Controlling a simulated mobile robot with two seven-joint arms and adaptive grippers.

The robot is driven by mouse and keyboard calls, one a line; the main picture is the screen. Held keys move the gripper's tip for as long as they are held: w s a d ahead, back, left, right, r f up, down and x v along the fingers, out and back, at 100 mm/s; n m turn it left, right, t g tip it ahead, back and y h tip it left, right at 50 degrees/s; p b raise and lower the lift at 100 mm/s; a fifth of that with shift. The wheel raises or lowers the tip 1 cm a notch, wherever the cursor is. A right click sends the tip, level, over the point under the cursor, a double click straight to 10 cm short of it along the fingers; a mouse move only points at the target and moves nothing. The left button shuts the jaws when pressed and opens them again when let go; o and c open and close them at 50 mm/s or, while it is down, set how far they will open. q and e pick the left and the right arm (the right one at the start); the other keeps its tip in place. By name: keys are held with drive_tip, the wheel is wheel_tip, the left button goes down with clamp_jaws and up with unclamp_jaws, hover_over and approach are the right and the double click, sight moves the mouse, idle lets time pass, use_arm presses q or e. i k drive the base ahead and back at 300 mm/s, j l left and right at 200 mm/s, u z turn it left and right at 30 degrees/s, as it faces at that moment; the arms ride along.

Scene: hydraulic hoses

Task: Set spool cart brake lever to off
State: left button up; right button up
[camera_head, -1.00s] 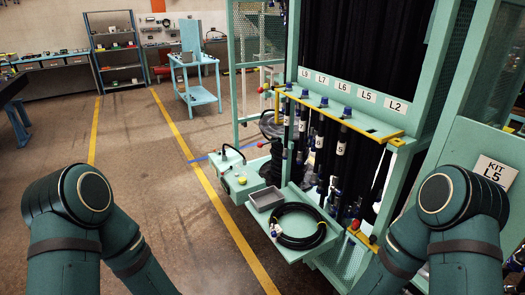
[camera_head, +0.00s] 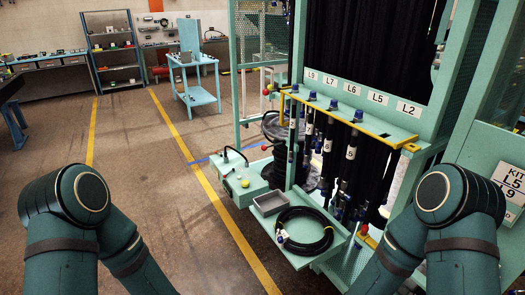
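A low green unit (camera_head: 235,182) with a black curved handle stands on the floor left of the hose rack. A red-knobbed lever (camera_head: 266,148) shows beside it; I cannot tell for sure that it is the spool cart's brake lever or which setting it is in. Dark coiled hose (camera_head: 284,158), perhaps on the spool cart, shows behind, partly hidden by the rack's front post. Both my arms show only as upper links at the lower left and lower right. Neither gripper is in view.
The green hose rack (camera_head: 350,112) with labelled slots and hanging black hoses stands right of centre. Its shelf holds a grey bin (camera_head: 270,203) and a coiled black hose (camera_head: 305,231). A blue-green trolley (camera_head: 196,85) stands farther back. The floor (camera_head: 150,190) at left is clear.

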sight(264, 148)
drive_tip(key=i+j+z, duration=0.15)
drive_tip(key=z, duration=0.75)
drive_tip(key=i+j+z, duration=0.2)
drive_tip(key=j+z, duration=0.2)
drive_tip(key=j, duration=0.2)
drive_tip(key=i+j+z, duration=0.2)
drive_tip(key=j+z, duration=0.45)
drive_tip(key=j, duration=2.95)
drive_tip(key=i+j, duration=0.1)
drive_tip(key=j, duration=1.2)
